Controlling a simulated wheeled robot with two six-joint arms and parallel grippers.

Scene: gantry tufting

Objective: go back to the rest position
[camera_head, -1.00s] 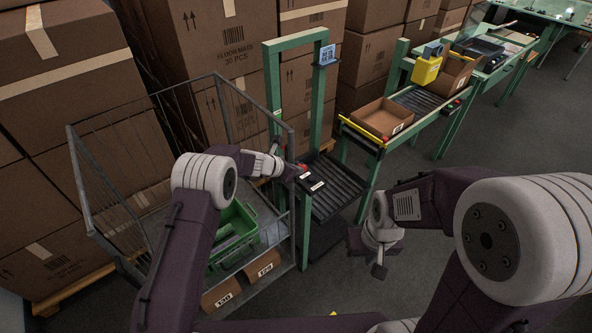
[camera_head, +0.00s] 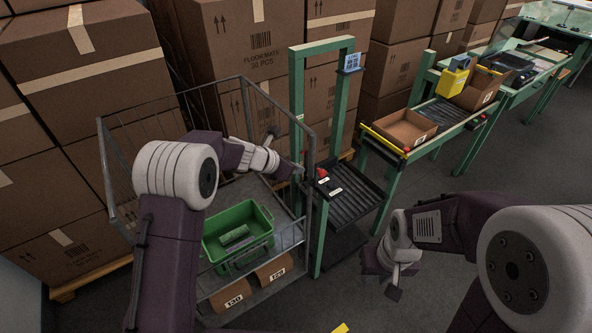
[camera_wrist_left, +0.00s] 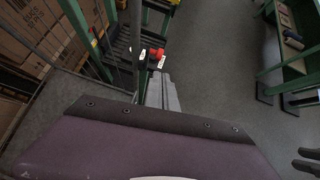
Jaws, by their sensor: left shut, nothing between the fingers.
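My left gripper (camera_head: 290,168) is at the end of the left arm, in front of the green frame and above the right side of the wire cage cart. In the left wrist view its grey fingers (camera_wrist_left: 161,92) lie together with nothing between them. My right gripper (camera_head: 392,282) hangs over the dark floor, right of the short roller conveyor, and touches nothing that I can see. Its fingers are small and dark, so their opening is unclear.
The cage cart (camera_head: 108,165) holds a green tote (camera_head: 212,250), with labelled brown bins at its front. An open carton (camera_head: 405,130) sits on the bench behind. Stacked boxes (camera_head: 85,120) fill the left; floor is free at right.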

